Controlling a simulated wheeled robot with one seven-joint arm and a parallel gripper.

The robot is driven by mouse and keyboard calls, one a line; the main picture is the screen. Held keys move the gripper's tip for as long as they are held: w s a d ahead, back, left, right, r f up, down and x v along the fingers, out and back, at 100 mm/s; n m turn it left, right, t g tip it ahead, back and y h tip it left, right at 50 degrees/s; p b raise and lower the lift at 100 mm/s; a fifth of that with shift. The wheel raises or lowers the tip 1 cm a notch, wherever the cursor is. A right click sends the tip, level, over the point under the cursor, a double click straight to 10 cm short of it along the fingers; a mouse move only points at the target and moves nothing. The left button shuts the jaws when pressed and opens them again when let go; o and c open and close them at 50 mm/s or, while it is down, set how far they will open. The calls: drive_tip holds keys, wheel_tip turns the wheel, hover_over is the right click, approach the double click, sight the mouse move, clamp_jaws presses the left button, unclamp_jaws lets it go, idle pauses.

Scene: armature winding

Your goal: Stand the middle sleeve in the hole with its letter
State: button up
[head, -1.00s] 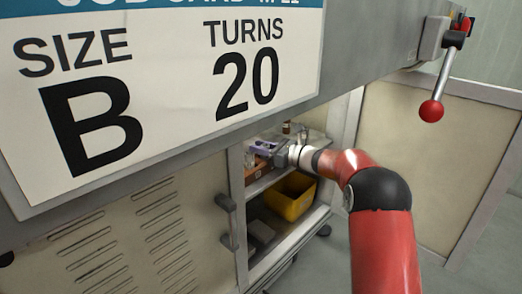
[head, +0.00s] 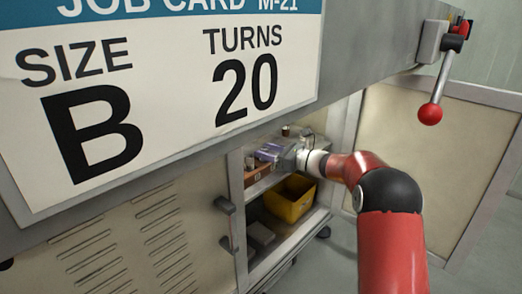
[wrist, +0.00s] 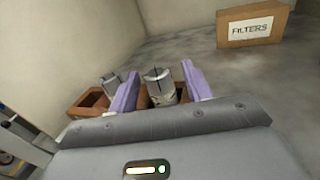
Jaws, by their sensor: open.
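In the wrist view a silver slotted sleeve (wrist: 160,86) stands upright in a brown wooden rack (wrist: 88,103). A second grey sleeve (wrist: 111,83) stands to its left in the rack, partly behind my left finger. My gripper (wrist: 160,88) is open, with one purple finger on each side of the silver sleeve and visible gaps. Any other sleeve is hidden, and I see no hole letters. In the head view my gripper (head: 267,152) is small, inside the open cabinet bay. The job card (head: 170,90) reads size B, turns 20.
A cardboard box marked FILTERS (wrist: 252,27) stands on the shelf beyond the rack, to the right. A yellow bin (head: 290,198) sits on the lower shelf. Cabinet walls close in the bay, and a red-knobbed lever (head: 431,113) hangs at upper right.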

drive_tip(key=v, duration=1)
drive_tip(key=s+a+r+n+g+h, duration=0.15)
drive_tip(key=s+n+h, duration=0.35)
drive_tip(key=s, duration=0.6)
drive_tip(key=s+r+n+g+h, duration=0.25)
drive_tip(key=s+n, duration=0.45)
drive_tip(key=s, duration=0.4)
drive_tip(key=s+d+f+n+t+h, duration=0.1)
drive_tip(key=s+d+n+h, duration=0.3)
drive_tip(key=s, duration=0.6)
drive_tip(key=s+d+f+n+t+h, duration=0.1)
drive_tip(key=s+d+f+n+h, duration=0.2)
drive_tip(key=s, duration=0.7)
drive_tip(key=d+n+h, duration=0.2)
drive_tip(key=d+n, duration=0.2)
drive_tip(key=d, duration=0.1)
drive_tip(key=shift+d+f+t, duration=0.25)
drive_tip(key=shift+t, duration=0.15)
